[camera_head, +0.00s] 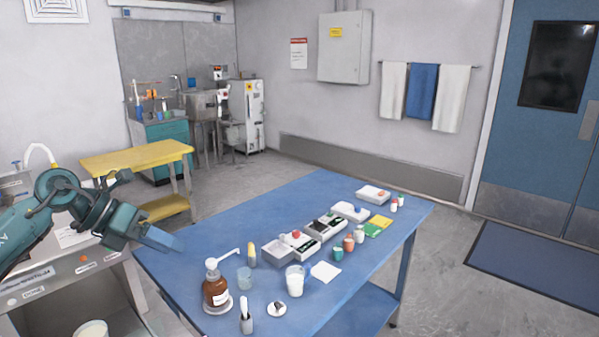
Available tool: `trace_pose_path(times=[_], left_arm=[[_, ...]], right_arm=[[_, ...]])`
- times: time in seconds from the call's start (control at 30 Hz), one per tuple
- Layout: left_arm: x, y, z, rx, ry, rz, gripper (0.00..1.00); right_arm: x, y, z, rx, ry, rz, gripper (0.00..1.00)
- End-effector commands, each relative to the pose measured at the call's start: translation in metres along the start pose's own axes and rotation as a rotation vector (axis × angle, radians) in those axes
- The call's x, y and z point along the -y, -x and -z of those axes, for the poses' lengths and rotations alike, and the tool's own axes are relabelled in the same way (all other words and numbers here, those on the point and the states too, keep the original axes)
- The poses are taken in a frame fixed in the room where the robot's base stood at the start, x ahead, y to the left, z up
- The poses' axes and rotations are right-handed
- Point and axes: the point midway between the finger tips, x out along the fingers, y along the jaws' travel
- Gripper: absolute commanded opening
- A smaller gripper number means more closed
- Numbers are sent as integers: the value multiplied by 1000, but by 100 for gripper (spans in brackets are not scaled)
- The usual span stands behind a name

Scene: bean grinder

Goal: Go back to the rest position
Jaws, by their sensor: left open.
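My left gripper (162,238) comes in from the left on my teal arm and hangs over the left end of the blue table (215,223). It is open, with nothing visible in it. It is apart from the brown pump bottle (216,291), which stands to its lower right on the table. The fingers are seen mostly side-on, so the gap between them is hard to make out. My right gripper does not show.
A grey bench (75,265) stands below my left arm. A yellow table (135,157) stands behind.

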Motion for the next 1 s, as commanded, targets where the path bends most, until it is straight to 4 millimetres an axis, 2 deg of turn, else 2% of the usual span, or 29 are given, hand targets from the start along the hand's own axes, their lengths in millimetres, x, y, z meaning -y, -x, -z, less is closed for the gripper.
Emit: trace_pose_path(times=[0.1, 0.23, 0.33, 0.47, 0.57, 0.67, 0.77, 0.9, 1.0], left_arm=[[24, -40, 8, 54, 59, 153, 55], [54, -79, 15, 152, 180, 348, 55], [76, -106, 23, 242, 332, 509, 55], [94, -134, 37, 394, 643, 716, 55], [90, -152, 56, 523, 964, 834, 55], [72, -169, 88, 644, 1326, 887, 55], [48, -189, 138, 748, 1718, 873, 55], [27, -218, 234, 851, 2254, 744, 55], [27, -231, 295, 882, 2539, 620, 55]], right_arm=[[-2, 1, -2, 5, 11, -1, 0], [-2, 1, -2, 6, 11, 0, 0], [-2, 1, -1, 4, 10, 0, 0], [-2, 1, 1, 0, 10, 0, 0], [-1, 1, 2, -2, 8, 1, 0], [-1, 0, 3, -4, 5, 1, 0], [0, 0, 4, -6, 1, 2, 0], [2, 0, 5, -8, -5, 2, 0], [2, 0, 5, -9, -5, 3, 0]])
